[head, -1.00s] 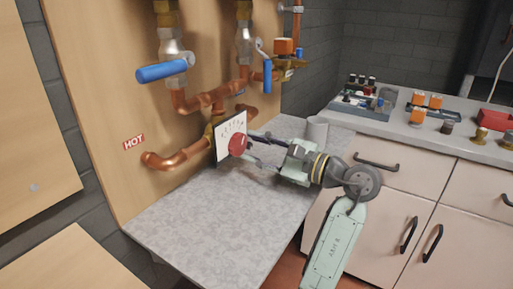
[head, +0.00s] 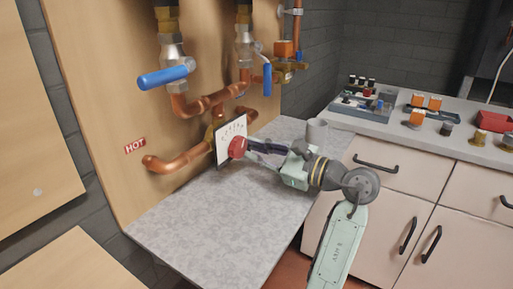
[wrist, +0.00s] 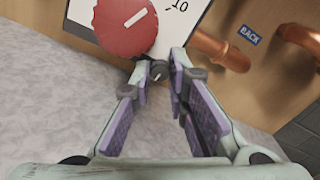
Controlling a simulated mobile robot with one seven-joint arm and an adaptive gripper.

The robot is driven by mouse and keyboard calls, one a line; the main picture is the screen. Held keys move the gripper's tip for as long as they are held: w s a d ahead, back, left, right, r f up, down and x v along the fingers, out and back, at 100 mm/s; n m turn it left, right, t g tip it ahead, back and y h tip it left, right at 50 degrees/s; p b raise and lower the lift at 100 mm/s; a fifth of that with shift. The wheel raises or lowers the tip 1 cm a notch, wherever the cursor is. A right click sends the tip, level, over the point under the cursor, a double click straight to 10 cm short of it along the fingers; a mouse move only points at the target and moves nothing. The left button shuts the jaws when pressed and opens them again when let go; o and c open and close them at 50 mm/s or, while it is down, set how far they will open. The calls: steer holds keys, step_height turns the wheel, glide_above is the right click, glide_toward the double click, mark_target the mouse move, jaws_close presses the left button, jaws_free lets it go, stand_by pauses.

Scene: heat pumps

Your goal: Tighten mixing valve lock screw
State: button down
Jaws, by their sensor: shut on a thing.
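The mixing valve has a round red knob (head: 238,147) with a white pointer line, in front of a white scale plate (head: 231,130). The red knob (wrist: 125,25) fills the upper left of the wrist view. Just below it is the small dark lock screw (wrist: 158,71) with a light mark on its face. My gripper (wrist: 160,68) has its two fingertips closed on the lock screw from either side. In the head view my gripper (head: 250,146) reaches the valve from the right, and its fingertips and the screw are hard to make out.
Copper pipes (head: 180,158) and blue-handled valves (head: 163,76) are on the wooden board behind. Small parts and a red bin (head: 494,121) stand on the right-hand counter.

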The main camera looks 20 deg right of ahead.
steer(key=shift+m, duration=0.8)
steer(key=c, duration=1.5)
jaws_free()
steer(key=shift+c, duration=0.2)
steer(key=v, duration=1.2)
